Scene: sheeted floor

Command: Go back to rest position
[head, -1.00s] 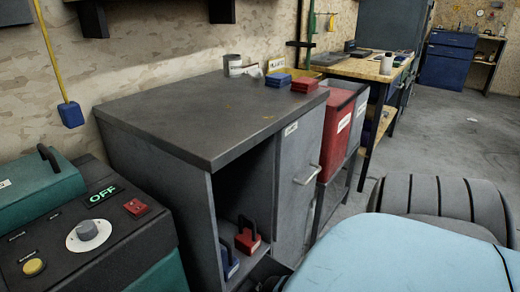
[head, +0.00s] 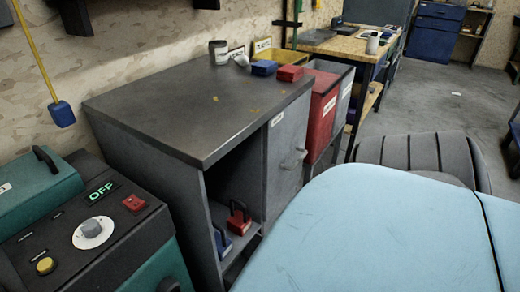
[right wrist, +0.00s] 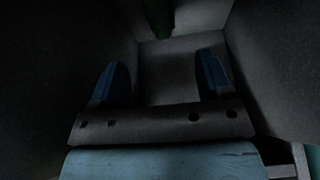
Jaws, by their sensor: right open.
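My right gripper (right wrist: 160,78) shows in the right wrist view, with its two blue fingers wide apart. No object shows between them. Dark grey surfaces surround the fingers, and the picture is too dark to tell what they belong to. A dark green thing (right wrist: 158,18) shows beyond the fingertips at the top; I cannot tell what it is. My left gripper is in neither view. In the head view, a large light blue part of my own body fills the lower right, and neither gripper can be seen there.
A grey cabinet (head: 190,110) stands ahead, with blue (head: 264,68) and red (head: 290,73) blocks on top and red (head: 239,222) and blue (head: 222,242) padlock-shaped items in its open compartment. A teal machine (head: 45,192) reading OFF is at left.

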